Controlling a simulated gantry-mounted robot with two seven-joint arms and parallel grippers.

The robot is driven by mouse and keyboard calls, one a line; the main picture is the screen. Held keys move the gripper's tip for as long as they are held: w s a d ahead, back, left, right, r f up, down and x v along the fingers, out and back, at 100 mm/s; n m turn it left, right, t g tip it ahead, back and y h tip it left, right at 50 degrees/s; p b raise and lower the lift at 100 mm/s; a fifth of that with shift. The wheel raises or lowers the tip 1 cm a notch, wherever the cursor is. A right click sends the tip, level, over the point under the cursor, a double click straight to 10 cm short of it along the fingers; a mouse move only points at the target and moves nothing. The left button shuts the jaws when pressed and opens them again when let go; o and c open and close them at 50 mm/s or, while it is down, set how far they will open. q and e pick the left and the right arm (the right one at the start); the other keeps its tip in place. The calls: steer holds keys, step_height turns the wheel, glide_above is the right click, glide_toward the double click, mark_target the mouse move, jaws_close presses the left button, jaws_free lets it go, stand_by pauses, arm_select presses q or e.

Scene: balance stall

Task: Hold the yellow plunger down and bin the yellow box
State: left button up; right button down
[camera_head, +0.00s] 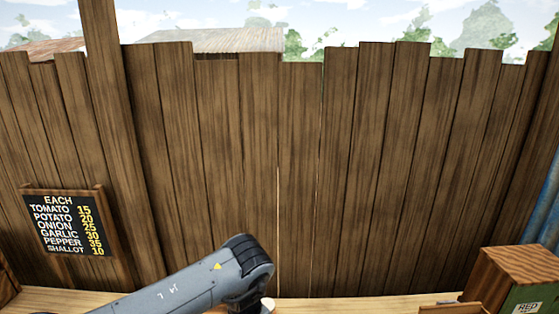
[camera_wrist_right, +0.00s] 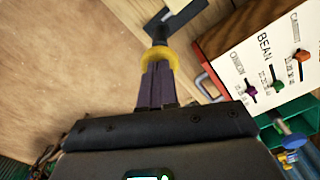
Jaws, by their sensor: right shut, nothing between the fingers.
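My right gripper (camera_wrist_right: 158,66) shows in the right wrist view with its dark purple fingers shut and nothing between them. A yellow ring-shaped piece (camera_wrist_right: 163,51) sits at the fingertips, with a black part beyond it; it looks like the yellow plunger. I cannot tell whether it is pressed down. In the head view only a grey link of my left arm shows at the bottom; the left gripper is out of view. No yellow box shows in either view.
A white panel (camera_wrist_right: 238,62) with labelled purple, green and orange knobs stands right of the right gripper. Bare wooden surface (camera_wrist_right: 75,60) lies to its left. In the head view are a price board (camera_head: 68,222), a wooden fence (camera_head: 300,170) and a wooden box (camera_head: 520,271) at right.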

steer(key=shift+r+p, duration=1.8)
steer(key=shift+r, duration=1.5)
steer(key=shift+r, duration=0.15)
